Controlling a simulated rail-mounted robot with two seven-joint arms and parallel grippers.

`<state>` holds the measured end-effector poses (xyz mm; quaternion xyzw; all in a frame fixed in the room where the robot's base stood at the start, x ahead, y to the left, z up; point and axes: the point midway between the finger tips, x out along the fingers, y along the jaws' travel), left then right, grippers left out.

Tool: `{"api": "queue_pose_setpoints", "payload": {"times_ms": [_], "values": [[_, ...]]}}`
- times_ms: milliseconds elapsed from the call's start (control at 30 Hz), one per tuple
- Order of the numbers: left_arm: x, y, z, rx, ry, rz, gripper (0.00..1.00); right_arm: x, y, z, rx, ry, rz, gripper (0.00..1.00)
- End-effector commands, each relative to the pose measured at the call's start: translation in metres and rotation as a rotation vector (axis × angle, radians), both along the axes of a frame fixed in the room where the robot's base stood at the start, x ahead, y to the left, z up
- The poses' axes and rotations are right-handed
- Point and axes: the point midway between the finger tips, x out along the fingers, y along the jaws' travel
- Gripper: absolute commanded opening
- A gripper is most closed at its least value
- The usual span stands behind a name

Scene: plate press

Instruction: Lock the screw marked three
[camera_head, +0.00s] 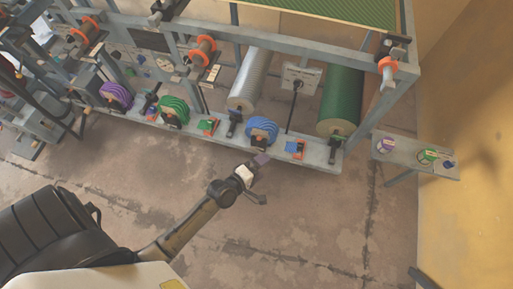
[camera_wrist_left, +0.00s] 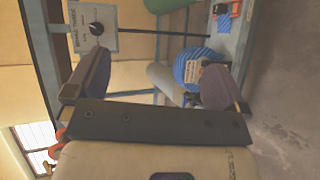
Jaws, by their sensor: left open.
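A blue ridged wheel (camera_head: 262,131) stands on the grey frame's lower beam. It also shows in the left wrist view (camera_wrist_left: 190,58), partly behind a finger, with a pale label too small to read. Green (camera_head: 173,110) and purple (camera_head: 117,95) ridged wheels stand to its left. I cannot read which one is marked three. My left gripper (camera_head: 257,170) is open, in front of and below the blue wheel in the head view. In the left wrist view, nothing is held between its spread fingers (camera_wrist_left: 152,82). My right gripper is not in view.
A small orange and blue block (camera_head: 295,148) sits right of the blue wheel. A panel with a black knob (camera_head: 300,78) stands behind it, between a silver roller (camera_head: 248,78) and a green roller (camera_head: 341,97). A side shelf (camera_head: 410,155) stands right. The foreground floor is clear.

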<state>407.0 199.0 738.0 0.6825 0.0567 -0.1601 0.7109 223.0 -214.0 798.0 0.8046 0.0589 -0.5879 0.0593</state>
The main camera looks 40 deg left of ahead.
Motion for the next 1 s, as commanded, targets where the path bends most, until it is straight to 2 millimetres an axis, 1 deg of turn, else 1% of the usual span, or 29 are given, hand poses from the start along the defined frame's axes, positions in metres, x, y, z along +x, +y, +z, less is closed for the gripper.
{"api": "queue_pose_setpoints", "payload": {"times_ms": [33,100,167,200,267,300,400,500,600,700,867,1000], "values": [[0.005,0.004,-0.041,-0.066,-0.022,0.051,1.0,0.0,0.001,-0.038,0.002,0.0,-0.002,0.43],[0.011,0.011,-0.068,-0.166,-0.059,0.127,1.0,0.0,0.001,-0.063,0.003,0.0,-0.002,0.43],[0.015,0.017,-0.092,-0.251,-0.093,0.192,1.0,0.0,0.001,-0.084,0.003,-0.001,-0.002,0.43],[0.017,0.022,-0.108,-0.306,-0.114,0.236,1.0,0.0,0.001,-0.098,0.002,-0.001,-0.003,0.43],[0.019,0.029,-0.131,-0.386,-0.149,0.299,1.0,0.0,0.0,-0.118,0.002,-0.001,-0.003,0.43],[0.02,0.034,-0.146,-0.438,-0.171,0.34,1.0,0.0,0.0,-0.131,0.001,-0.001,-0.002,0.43],[0.021,0.046,-0.18,-0.554,-0.228,0.433,1.0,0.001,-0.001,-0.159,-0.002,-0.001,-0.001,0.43],[0.021,0.056,-0.208,-0.651,-0.282,0.512,1.0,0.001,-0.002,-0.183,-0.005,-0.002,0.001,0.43],[0.019,0.064,-0.23,-0.727,-0.327,0.576,1.0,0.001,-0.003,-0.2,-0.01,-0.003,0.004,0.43],[0.017,0.07,-0.246,-0.781,-0.363,0.622,1.0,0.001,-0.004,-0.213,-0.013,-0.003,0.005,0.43],[0.016,0.076,-0.259,-0.829,-0.397,0.664,1.0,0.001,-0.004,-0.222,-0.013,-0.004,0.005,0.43],[0.024,0.082,-0.261,-0.843,-0.41,0.676,1.0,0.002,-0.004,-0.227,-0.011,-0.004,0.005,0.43]]}}
